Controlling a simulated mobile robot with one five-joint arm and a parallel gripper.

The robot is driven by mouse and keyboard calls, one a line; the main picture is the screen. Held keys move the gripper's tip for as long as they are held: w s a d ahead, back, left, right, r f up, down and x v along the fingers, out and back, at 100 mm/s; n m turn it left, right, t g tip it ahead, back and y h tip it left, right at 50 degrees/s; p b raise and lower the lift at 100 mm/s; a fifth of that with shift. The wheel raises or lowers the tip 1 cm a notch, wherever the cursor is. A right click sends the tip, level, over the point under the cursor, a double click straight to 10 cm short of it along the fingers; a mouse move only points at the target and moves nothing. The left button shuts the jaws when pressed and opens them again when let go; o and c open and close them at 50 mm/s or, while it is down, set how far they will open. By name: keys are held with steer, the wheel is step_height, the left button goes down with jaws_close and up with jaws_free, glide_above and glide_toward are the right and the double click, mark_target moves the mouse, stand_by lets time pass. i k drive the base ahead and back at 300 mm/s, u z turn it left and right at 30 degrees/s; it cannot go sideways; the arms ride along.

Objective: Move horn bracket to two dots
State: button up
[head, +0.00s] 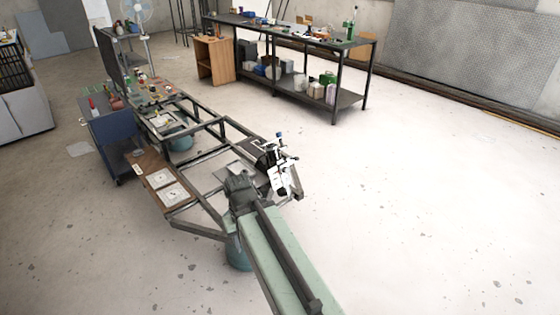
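A pale green arm, which looks like mine, reaches up from the bottom edge in the head view. My gripper (240,190) seems to be the dark grey end of this arm, over the front of a metal frame. Its fingers cannot be made out, nor whether it holds anything. Two pale cards lie on a brown board left of the frame: a farther card (159,178) and a nearer card (173,194). Both carry small marks too fine to read, so I cannot tell which has two dots. I cannot single out the horn bracket among the small parts.
The dark metal frame (206,192) spans the middle. A blue cabinet (112,135) is at left. A long workbench (345,42) stands behind. The right floor is clear.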

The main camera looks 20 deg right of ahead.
mark_target(292, 159)
steer(key=u, duration=0.1)
steer(key=i, duration=1.5)
steer(key=z, duration=0.05)
